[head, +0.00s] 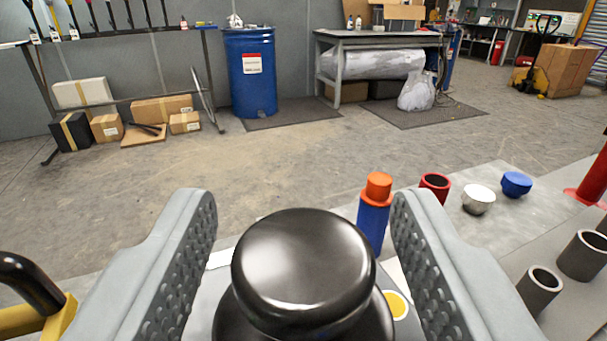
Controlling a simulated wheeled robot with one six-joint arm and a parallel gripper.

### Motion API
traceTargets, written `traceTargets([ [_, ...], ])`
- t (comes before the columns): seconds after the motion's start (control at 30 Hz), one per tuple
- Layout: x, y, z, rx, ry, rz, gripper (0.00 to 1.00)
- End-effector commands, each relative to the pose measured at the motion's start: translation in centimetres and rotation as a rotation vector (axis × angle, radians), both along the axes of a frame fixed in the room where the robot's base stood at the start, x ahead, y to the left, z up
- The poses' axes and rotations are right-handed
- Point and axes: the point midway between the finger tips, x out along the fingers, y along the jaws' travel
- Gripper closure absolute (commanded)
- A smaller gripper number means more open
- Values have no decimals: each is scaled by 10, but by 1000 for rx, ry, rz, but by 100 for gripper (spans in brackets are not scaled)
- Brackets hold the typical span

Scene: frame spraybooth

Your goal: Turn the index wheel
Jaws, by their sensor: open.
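A glossy black round knob (303,262) with a wider black part under it stands between the fingers of my gripper (304,205). It looks like the index wheel, but no marking on it is visible. My gripper is open, one grey padded finger on each side, with a gap between the knob and each pad. A yellow disc with a white rim (397,304) shows at the lower right of the knob, partly hidden. The knob's base and lower side are out of view.
A blue cylinder with an orange top (373,215) stands close behind my right finger. A red ring (435,186), silver cap (478,199), blue cap (516,183) and dark tubes (541,290) stand to the right. A yellow part with a black handle (35,290) is at lower left.

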Motion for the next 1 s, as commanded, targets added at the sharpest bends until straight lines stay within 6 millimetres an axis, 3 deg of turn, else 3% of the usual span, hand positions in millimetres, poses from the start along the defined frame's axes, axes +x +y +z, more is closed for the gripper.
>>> traceTargets([
  [0.4, 6, 0, 0, 0, 0, 0, 47],
  [0.63, 6, 0, 0, 0, 0, 0, 89],
  [1.0, 6, 0, 0, -1, 0, 18, 89],
])
